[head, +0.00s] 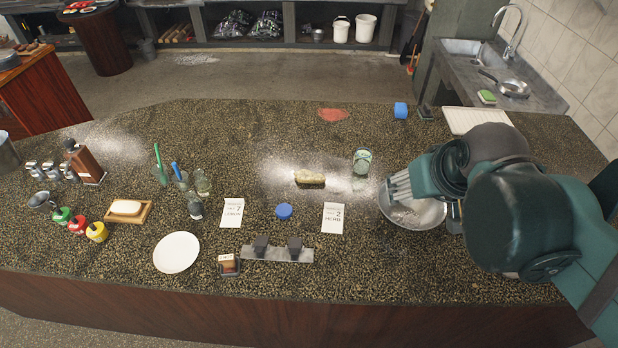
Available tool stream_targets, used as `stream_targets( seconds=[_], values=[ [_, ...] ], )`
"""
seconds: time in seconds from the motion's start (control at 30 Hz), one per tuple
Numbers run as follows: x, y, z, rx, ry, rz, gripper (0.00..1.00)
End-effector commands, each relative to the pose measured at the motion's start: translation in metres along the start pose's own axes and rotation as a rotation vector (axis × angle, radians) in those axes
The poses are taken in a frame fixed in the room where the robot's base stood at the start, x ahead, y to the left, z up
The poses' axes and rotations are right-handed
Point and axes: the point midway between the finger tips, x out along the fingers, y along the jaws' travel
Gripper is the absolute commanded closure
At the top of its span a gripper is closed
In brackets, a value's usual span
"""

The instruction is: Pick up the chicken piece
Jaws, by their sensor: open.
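No piece is clearly recognisable as chicken. A small pale yellowish lump (310,177) lies on the speckled counter near the middle and may be the chicken piece. A flat reddish-orange piece (333,115) lies farther back. My gripper (398,188) is at the right, over the left part of a metal bowl (428,221), well to the right of the pale lump. Its grey fingers point left and down, and it is open. My arm hides part of the bowl, and its contents are unclear.
A glass (362,161) stands between the pale lump and the bowl. Two printed cards (333,218), a blue lid (284,211) and a metal strip with two dark blocks (278,253) lie in front. A white plate (176,252) lies left. The back left counter is clear.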

Motion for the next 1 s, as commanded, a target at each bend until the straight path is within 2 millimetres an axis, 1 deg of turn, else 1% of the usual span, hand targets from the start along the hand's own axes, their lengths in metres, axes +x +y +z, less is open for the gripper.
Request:
stream_targets(
  seconds=[0.03,0.1,0.37,0.57,1.0],
  values=[
    [0.003,-0.002,-0.007,-0.024,-0.009,-0.005,0.48],
    [0.007,-0.005,-0.016,-0.057,-0.021,-0.011,0.48],
    [0.024,-0.015,-0.048,-0.183,-0.07,-0.035,0.48],
    [0.041,-0.024,-0.072,-0.278,-0.105,-0.056,0.48],
    [0.089,-0.051,-0.119,-0.492,-0.179,-0.111,0.48]
  ],
)
